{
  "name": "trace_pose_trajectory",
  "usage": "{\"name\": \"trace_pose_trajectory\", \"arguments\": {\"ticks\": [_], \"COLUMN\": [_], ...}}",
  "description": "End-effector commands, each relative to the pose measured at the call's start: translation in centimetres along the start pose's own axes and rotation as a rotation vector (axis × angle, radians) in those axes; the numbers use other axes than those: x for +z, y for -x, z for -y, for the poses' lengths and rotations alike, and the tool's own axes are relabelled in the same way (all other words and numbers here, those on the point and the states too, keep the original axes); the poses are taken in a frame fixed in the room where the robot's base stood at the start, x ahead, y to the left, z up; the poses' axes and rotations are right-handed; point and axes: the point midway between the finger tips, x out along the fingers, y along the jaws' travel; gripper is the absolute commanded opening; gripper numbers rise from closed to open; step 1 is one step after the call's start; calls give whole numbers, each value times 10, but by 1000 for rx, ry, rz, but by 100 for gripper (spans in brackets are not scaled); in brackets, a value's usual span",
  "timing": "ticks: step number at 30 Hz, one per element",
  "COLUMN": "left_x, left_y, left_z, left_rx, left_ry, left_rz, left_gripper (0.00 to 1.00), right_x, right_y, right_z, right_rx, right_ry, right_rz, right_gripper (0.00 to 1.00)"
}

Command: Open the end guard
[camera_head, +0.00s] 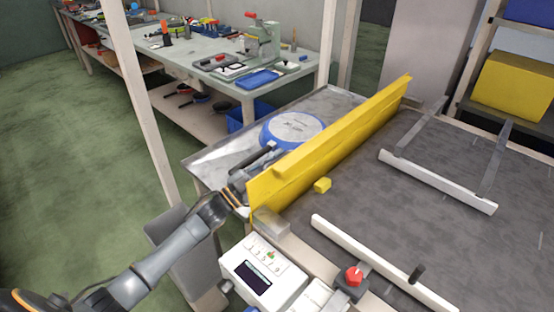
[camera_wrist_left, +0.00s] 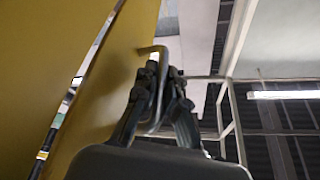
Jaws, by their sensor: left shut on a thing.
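The end guard (camera_head: 335,135) is a long yellow panel standing upright across the end of the dark conveyor belt (camera_head: 400,210). My left gripper (camera_head: 237,199) is at the panel's near end, on its outer side. In the left wrist view the yellow guard (camera_wrist_left: 110,70) fills the left, with a bent metal handle (camera_wrist_left: 153,48) on its face. The fingers of my left gripper (camera_wrist_left: 160,78) are shut around this handle. In the head view the handle is hidden behind the fingers. My right gripper is not in view.
A control box (camera_head: 262,273) and a red knob (camera_head: 354,275) are near the belt's front. A white post (camera_head: 150,110) stands left. Green floor is clear at left.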

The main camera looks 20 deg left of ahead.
Motion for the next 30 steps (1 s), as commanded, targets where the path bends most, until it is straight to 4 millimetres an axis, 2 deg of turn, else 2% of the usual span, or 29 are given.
{"name": "trace_pose_trajectory", "arguments": {"ticks": [9, 10, 12, 21, 25, 30], "left_x": [0, 0, 0, -1, -12, -42], "left_y": [0, 0, 0, -1, -5, -18], "left_z": [0, 0, 0, 0, 7, 25], "left_rx": [-1, -1, -1, 0, 1, -1], "left_ry": [0, 0, 0, 0, -3, -6], "left_rz": [1, 1, 1, -1, -3, -11], "left_gripper": [0, 12, 21, 21, 21, 21], "right_x": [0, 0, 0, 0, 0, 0], "right_y": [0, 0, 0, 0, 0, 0], "right_z": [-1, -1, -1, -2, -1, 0], "right_rx": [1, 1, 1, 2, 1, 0], "right_ry": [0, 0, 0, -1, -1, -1], "right_rz": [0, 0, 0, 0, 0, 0], "right_gripper": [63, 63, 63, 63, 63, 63]}}
